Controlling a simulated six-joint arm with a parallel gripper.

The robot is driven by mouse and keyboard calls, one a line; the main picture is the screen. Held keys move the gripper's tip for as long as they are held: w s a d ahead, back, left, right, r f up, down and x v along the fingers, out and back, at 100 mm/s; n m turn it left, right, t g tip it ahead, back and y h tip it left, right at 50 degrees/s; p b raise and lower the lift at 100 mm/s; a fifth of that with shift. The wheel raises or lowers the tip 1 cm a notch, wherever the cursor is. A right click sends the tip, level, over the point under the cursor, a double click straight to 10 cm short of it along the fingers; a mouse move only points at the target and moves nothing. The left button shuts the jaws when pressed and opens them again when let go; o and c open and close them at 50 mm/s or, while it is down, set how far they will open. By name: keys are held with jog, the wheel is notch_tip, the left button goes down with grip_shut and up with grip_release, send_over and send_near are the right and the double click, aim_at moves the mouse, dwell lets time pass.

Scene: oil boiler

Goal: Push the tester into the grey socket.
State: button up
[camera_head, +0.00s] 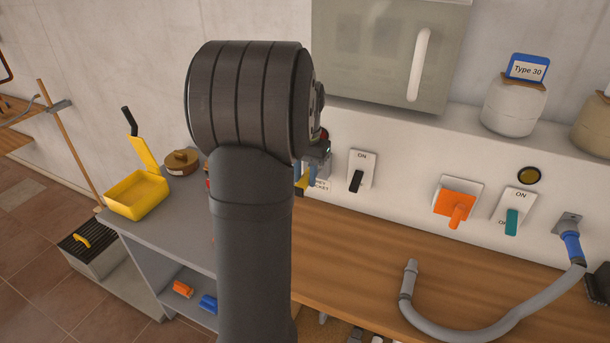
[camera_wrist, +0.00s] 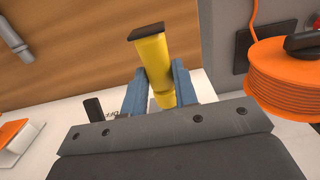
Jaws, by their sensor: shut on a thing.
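The tester (camera_wrist: 156,60) is yellow with a dark end cap, and it stands between the two blue fingers of my gripper (camera_wrist: 160,80) in the wrist view. The gripper is shut on it. In the head view my gripper (camera_head: 310,176) is close to the white wall panel, left of the black-lever switch, partly hidden by my arm. Only a sliver of yellow shows there. A small label ending in "SOCKET" (camera_head: 322,186) is beside the gripper. I cannot make out the grey socket itself; my gripper and arm cover that area. Whether the tester touches it cannot be told.
A grey hose (camera_head: 470,325) lies on the wooden counter.

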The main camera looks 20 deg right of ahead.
jog(key=shift+w+d, duration=0.1)
jog(key=shift+d, duration=0.05)
jog(key=shift+w+d, duration=0.95)
jog(key=shift+w, duration=0.05)
jog(key=shift+w+d, duration=0.15)
jog(key=shift+d, duration=0.05)
jog(key=o, duration=1.1)
jog(key=shift+r, duration=0.1)
jog(key=r, duration=1.7)
jog(key=shift+w+d+r, duration=0.15)
jog(key=shift+w+d, duration=0.05)
jog(key=shift+w, duration=0.05)
jog(key=f, duration=1.7)
jog(key=shift+s+a+f, duration=0.15)
jog(key=shift+s+a, duration=0.05)
jog(key=shift+s, duration=0.05)
jog(key=shift+s+a+f, duration=0.1)
